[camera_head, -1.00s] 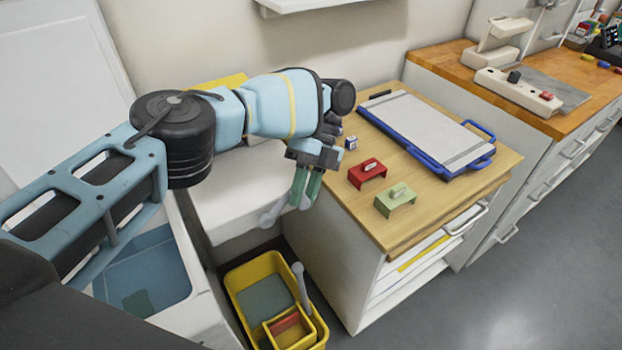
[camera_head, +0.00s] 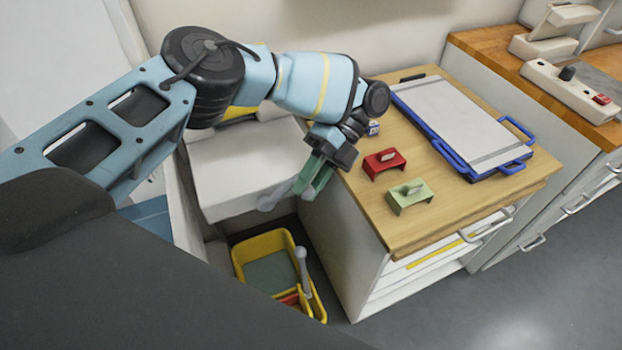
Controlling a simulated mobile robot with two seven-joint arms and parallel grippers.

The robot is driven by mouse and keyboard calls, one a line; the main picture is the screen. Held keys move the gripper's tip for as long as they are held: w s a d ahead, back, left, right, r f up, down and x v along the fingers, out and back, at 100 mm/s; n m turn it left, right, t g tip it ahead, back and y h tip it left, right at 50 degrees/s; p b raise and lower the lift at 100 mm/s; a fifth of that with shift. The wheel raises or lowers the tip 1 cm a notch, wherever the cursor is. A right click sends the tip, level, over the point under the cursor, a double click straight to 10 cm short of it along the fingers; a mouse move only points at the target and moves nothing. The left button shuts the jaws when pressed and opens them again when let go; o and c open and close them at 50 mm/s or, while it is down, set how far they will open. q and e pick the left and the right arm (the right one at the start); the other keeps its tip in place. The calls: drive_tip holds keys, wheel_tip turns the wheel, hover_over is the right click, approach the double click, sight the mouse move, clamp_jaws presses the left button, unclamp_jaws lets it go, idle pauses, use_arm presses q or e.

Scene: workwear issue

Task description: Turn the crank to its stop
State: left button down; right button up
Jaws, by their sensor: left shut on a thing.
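The grey crank (camera_head: 273,198) shows as a short rounded arm at the front right of a white box-like unit (camera_head: 235,175), left of the wooden-topped cabinet. My left gripper (camera_head: 314,184) reaches down from above, its green-tipped fingers shut on the crank at its right end. The fingers hide the gripped part, and I cannot see how the crank joins its mount. My right gripper is not in view.
The wooden-topped cabinet (camera_head: 420,231) stands close on the right. On it are a red block (camera_head: 384,161), a green block (camera_head: 409,194) and a blue-framed board (camera_head: 463,120). A yellow bin (camera_head: 246,247) with a grey-handled tool (camera_head: 303,265) stands below.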

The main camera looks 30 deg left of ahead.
use_arm(q)
drive_tip(key=shift+s+d+f, duration=0.1)
drive_tip(key=shift+d+f, duration=0.15)
drive_tip(key=shift+f, duration=0.6)
drive_tip(key=c, duration=1.6)
unclamp_jaws()
drive_tip(key=o, duration=0.4)
drive_tip(key=shift+w+d+f, duration=0.1)
drive_tip(key=shift+w+d, duration=0.05)
drive_tip(key=shift+w, duration=0.2)
drive_tip(key=shift+o, duration=0.2)
drive_tip(key=shift+r, duration=0.2)
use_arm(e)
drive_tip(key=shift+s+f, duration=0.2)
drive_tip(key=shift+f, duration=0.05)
use_arm(q)
drive_tip(key=shift+r, duration=0.1)
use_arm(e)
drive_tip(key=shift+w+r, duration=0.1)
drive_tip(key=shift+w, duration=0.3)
use_arm(q)
drive_tip(key=shift+r, duration=0.15)
